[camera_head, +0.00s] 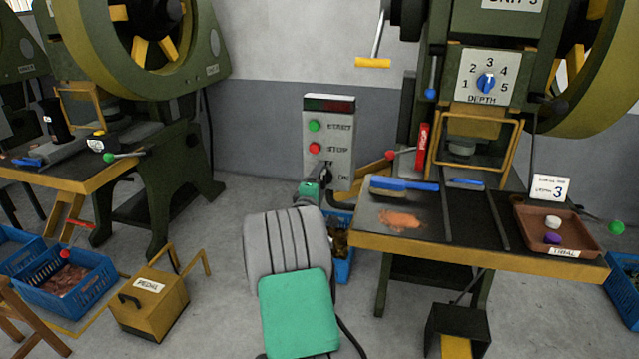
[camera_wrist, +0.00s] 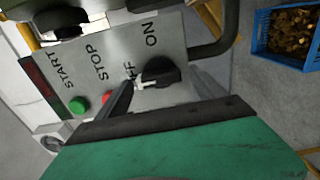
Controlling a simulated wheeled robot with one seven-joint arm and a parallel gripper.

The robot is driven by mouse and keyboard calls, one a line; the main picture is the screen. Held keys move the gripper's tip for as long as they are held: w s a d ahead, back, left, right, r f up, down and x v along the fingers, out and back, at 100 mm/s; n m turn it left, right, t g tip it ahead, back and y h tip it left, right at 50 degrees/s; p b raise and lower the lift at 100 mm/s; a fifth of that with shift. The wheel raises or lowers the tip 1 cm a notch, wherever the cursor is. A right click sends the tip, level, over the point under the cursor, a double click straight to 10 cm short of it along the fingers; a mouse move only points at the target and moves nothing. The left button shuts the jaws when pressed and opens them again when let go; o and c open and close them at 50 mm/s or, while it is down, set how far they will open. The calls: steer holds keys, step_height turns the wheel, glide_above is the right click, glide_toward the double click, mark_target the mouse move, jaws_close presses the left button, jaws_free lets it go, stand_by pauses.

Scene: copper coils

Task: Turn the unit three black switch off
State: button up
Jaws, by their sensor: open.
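The grey control box (camera_head: 341,130) stands beside the machine labelled unit 3, with a green START button (camera_head: 314,126), a red STOP button (camera_head: 315,148) and a black switch near its bottom. In the wrist view the black switch (camera_wrist: 161,70) sits beside the OFF and ON labels and has a white mark on its lower left. I cannot tell its setting for sure. My gripper (camera_wrist: 162,88) is open at the switch, with one finger on each side; contact is unclear. In the head view my gripper (camera_head: 324,176) largely hides the switch.
The worktable (camera_head: 430,249) right of the box holds a blue brush (camera_head: 403,184) and a brown tray (camera_head: 530,232). A blue crate (camera_head: 344,268) of copper-coloured pieces stands below.

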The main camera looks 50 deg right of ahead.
steer(key=shift+a, duration=0.1)
steer(key=v, duration=0.7)
steer(key=shift+a, duration=0.3)
steer(key=shift+s, duration=0.15)
